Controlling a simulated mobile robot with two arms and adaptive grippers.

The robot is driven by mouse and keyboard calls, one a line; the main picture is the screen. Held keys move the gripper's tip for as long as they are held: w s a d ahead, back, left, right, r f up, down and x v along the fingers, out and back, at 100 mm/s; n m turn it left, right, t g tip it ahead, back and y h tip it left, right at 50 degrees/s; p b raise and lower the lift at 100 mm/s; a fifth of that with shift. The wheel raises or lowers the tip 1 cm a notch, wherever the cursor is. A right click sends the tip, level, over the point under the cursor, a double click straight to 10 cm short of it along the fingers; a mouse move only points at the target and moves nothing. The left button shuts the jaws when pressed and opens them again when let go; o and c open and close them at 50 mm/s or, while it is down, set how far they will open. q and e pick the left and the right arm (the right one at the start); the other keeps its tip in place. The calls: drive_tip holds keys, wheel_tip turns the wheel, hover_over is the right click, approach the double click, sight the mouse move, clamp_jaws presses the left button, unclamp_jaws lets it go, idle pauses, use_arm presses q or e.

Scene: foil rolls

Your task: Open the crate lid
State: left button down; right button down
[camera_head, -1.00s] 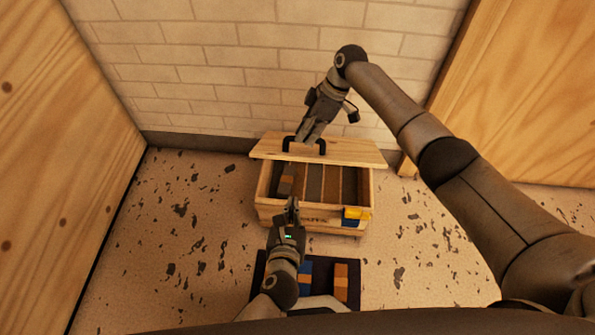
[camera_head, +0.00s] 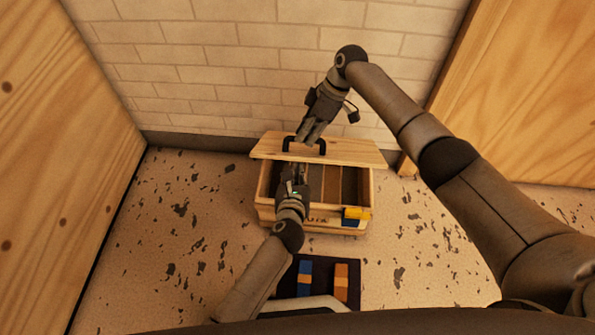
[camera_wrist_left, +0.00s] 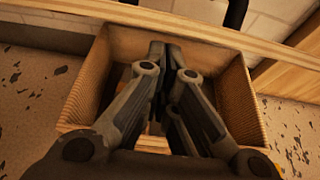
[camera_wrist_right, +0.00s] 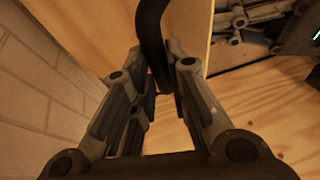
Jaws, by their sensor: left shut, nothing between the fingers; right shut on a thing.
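The wooden crate (camera_head: 264,216) stands on the floor against the brick wall, with its divided inside in view. Its pale lid (camera_head: 355,152) is up along the far side, with a black handle (camera_head: 322,147). My right gripper (camera_head: 303,139) is shut on the handle; the right wrist view shows its fingers (camera_wrist_right: 160,75) at the black bar. My left gripper (camera_head: 296,168) is shut and empty, reaching over the front wall into the crate's left part. In the left wrist view its closed fingers (camera_wrist_left: 168,55) are between the crate's walls and hide part of the inside.
A yellow and blue thing (camera_head: 357,213) is at the crate's front right corner. A dark mat (camera_head: 322,292) in front bears a blue roll (camera_head: 305,276) and an orange-brown roll (camera_head: 341,279). Wooden panels rise at left and right. The speckled floor beside the crate is free.

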use_arm(q)
drive_tip(key=shift+w+r, duration=0.15)
drive_tip(key=shift+r, duration=0.05)
use_arm(e)
drive_tip(key=shift+w+d+f, duration=0.15)
drive_tip(key=shift+d+f, duration=0.05)
drive_tip(key=shift+d, duration=0.1)
use_arm(q)
drive_tip(key=shift+w+d+r, duration=0.1)
drive_tip(key=shift+w+r, duration=0.15)
drive_tip(key=shift+r, duration=0.25)
drive_tip(key=shift+w+d+r, duration=0.1)
drive_tip(key=shift+w+r, duration=0.15)
drive_tip(key=shift+r, duration=0.2)
use_arm(e)
drive_tip(key=shift+f, duration=0.15)
drive_tip(key=c, duration=1.8)
unclamp_jaws()
drive_tip(key=shift+c, duration=0.2)
drive_tip(key=o, duration=0.4)
drive_tip(key=shift+a+f, duration=0.1)
drive_tip(key=shift+f, duration=0.05)
use_arm(q)
drive_tip(key=shift+w+f, duration=0.1)
drive_tip(key=shift+f, duration=0.1)
use_arm(e)
drive_tip(key=shift+a, duration=0.1)
drive_tip(key=shift+r, duration=0.25)
